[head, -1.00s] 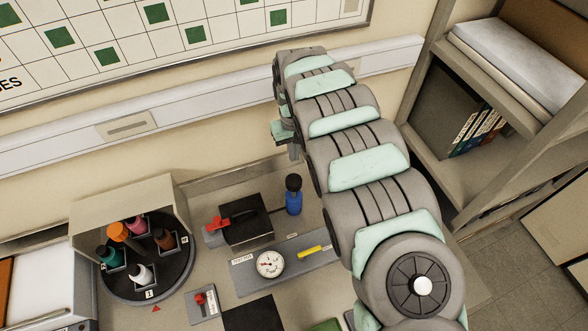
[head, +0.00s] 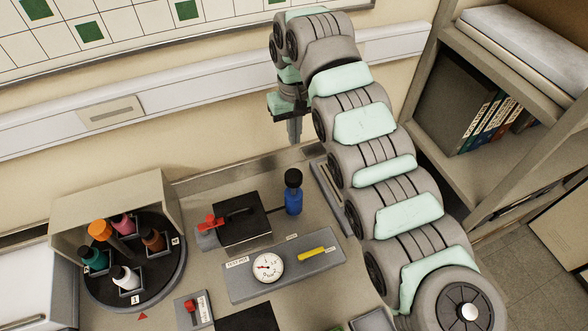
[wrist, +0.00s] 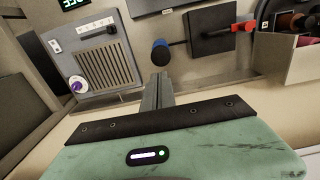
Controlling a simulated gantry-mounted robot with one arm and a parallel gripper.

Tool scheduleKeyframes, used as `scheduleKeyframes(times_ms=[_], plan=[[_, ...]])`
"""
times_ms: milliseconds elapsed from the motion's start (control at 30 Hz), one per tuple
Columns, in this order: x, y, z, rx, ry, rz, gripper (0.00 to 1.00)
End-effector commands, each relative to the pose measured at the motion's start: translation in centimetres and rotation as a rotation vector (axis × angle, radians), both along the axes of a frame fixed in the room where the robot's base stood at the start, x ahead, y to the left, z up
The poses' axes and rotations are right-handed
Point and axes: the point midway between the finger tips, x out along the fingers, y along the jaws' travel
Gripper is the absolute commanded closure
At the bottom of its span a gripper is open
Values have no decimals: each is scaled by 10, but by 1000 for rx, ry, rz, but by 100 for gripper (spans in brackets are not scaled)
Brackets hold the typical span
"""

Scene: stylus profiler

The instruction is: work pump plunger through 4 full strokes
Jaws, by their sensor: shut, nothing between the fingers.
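The pump is a small blue cylinder (head: 294,203) with a black plunger knob (head: 293,178) on top, standing upright on the bench. In the wrist view the round blue-and-black pump (wrist: 161,53) shows just past my fingertips. My gripper (head: 295,142) points down, above and behind the pump in the head view. Its fingers (wrist: 159,76) are together and hold nothing. They look apart from the knob. How far the plunger is raised is hard to tell.
A black box with a red lever (head: 240,226) stands left of the pump, joined by a dark line. A grey panel with a dial gauge (head: 268,267) lies in front. A bottle carousel (head: 135,291) is at left, a shelf (head: 439,190) at right.

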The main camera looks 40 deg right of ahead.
Motion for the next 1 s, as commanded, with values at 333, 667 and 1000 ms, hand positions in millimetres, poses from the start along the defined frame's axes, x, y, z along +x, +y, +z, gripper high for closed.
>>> scheduleKeyframes(times_ms=[333,667,1000], plan=[[0,0,-14,2,2,0,100],[-1,2,-81,4,5,1,100],[0,1,-133,1,1,0,100]])
